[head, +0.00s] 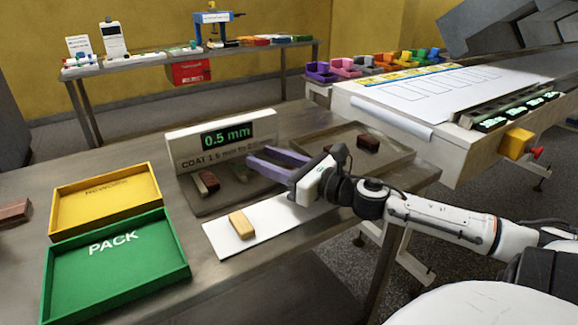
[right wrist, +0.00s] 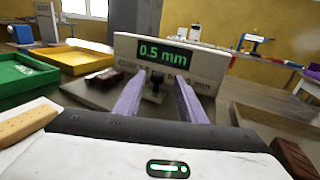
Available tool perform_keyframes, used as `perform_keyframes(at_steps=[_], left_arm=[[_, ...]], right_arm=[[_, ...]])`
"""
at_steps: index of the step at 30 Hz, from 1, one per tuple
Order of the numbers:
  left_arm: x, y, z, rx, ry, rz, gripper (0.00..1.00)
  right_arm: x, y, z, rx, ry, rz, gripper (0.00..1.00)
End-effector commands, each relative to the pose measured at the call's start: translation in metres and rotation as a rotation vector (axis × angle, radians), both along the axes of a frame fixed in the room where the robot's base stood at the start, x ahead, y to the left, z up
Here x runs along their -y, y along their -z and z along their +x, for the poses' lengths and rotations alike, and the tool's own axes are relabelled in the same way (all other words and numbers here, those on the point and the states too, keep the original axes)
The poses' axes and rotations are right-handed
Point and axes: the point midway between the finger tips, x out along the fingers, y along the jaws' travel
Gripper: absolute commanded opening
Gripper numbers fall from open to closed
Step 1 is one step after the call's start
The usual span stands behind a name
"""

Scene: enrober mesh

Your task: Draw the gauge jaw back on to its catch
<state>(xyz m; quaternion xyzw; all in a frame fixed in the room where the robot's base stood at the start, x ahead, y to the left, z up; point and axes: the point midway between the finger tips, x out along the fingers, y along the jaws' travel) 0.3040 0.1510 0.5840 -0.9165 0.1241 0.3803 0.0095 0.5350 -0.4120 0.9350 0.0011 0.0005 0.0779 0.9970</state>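The gauge (head: 190,148) is a pale upright panel reading 0.5 mm in green, with a dark base plate (head: 207,206) in front. It also faces me in the right wrist view (right wrist: 126,48). A brown block (head: 209,181) stands on the base at left beside a pale upright piece. A small dark upright handle (right wrist: 157,88) stands before the panel, apparently on the jaw; the jaw's catch is not distinguishable. My right gripper (head: 257,158) is open, its purple fingers pointing at the gauge. In the wrist view the handle appears between the fingers; contact cannot be told. My left gripper is out of view.
A yellow REWORK tray (head: 60,228) and a green PACK tray (head: 180,273) are at left. A tan bar (head: 241,224) lies on a white sheet (head: 276,240) in front.

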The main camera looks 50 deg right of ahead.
Motion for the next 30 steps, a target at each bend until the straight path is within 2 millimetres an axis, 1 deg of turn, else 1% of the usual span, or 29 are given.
perform_keyframes(at_steps=[1, 6, 9, 13, 18, 30], left_arm=[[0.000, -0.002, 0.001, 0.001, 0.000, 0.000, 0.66], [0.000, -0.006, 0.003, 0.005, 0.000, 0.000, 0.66], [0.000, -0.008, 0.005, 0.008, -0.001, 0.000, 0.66], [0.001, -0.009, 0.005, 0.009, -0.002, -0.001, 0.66], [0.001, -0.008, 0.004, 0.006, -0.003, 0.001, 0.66], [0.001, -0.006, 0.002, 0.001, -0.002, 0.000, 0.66]], right_arm=[[0.001, 0.001, -0.008, -0.004, 0.002, 0.000, 0.37], [0.006, 0.000, -0.032, -0.003, 0.004, 0.001, 0.37], [0.008, 0.000, -0.044, -0.002, 0.005, 0.000, 0.37], [0.010, 0.000, -0.056, -0.001, 0.004, -0.001, 0.37], [0.011, -0.001, -0.062, 0.000, 0.003, -0.004, 0.37], [0.011, -0.001, -0.061, 0.000, 0.003, -0.003, 0.37]])
